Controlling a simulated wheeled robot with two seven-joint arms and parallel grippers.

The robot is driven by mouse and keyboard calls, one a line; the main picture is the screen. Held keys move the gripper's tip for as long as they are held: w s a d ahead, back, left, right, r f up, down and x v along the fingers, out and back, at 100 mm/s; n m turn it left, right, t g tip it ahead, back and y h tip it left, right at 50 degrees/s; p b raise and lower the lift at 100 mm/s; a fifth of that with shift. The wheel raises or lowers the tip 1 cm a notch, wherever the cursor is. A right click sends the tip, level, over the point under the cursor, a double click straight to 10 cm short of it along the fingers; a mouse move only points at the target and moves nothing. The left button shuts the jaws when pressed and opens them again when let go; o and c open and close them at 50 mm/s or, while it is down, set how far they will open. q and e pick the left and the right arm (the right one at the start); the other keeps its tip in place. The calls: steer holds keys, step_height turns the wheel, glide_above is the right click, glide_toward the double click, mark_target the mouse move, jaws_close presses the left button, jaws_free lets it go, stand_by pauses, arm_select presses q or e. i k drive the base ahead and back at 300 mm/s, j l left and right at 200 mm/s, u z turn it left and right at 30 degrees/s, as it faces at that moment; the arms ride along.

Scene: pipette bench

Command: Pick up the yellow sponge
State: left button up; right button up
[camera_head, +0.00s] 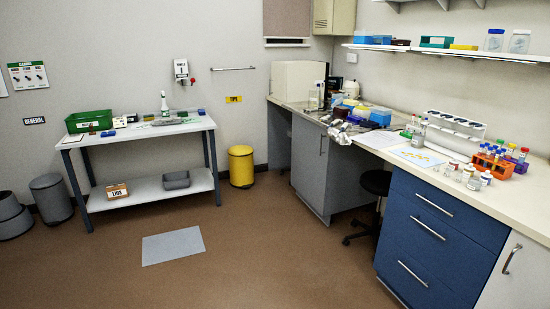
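I cannot make out a yellow sponge for certain. A low yellow block (464,47) lies on the upper wall shelf at the right, too small to identify. Small yellow pieces (424,158) lie on a pale sheet on the long bench. Neither of my grippers shows in this view.
A white side table (170,131) at the left holds a green bin (89,121) and small items. The long bench (385,152) at the right is crowded with racks and bottles.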

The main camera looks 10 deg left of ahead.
mark_target(149, 118)
steer(key=i+j+u, duration=0.35)
steer(key=i, duration=0.25)
steer(key=i+j+u, duration=0.4)
steer(key=i, duration=0.2)
steer(key=i+u, duration=0.35)
steer(key=i, duration=1.7)
steer(key=i+l+u, duration=0.1)
steer(key=i, duration=1.25)
